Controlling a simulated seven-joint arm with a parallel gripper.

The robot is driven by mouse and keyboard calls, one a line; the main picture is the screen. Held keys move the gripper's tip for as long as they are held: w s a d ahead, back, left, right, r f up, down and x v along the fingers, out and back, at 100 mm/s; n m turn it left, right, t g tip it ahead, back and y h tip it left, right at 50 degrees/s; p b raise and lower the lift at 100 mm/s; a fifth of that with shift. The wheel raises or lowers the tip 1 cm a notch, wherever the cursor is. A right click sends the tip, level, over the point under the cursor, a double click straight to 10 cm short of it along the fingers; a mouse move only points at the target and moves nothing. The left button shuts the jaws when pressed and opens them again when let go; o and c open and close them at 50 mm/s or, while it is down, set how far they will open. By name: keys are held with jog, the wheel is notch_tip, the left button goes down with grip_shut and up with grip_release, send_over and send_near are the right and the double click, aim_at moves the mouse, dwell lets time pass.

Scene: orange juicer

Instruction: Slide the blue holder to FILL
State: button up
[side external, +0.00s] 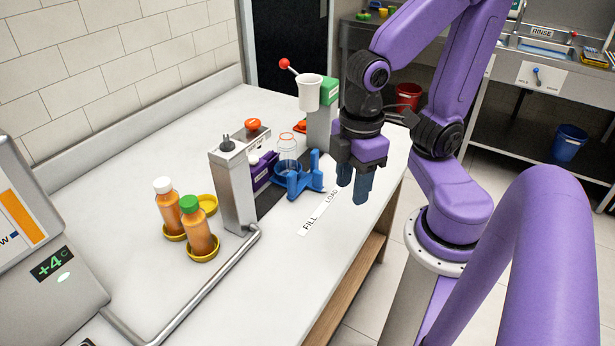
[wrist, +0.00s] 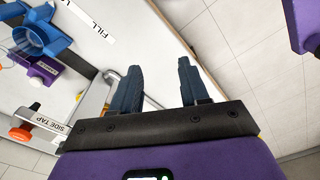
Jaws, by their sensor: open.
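The blue holder (side external: 300,186) sits on a dark track on the counter, beside the LOAD end of a white label strip (side external: 320,212). A clear container (side external: 287,154) stands in its ring. The FILL end of the strip is nearer the metal tap post. The holder also shows at the upper left of the wrist view (wrist: 40,38), with the FILL lettering (wrist: 103,28) to its right. My gripper (side external: 354,184) is open and empty, to the right of the holder and apart from it, near the counter's edge. Its fingers (wrist: 161,78) point down.
The metal tap post (side external: 233,190) stands left of the holder. A juicer with a red-knobbed lever (side external: 285,63) is behind. Two orange bottles (side external: 169,209) stand in yellow rings at left. A metal rail (side external: 205,290) runs along the front. Counter around the labels is clear.

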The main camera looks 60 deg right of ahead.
jog(key=w+d+m, duration=0.2)
jog(key=w+m, duration=0.1)
jog(key=w, duration=0.4)
jog(key=m, duration=0.9)
send_over(318, 171)
notch_tip(318, 171, down, 5)
notch_tip(318, 171, down, 17)
jog(key=shift+f, duration=0.15)
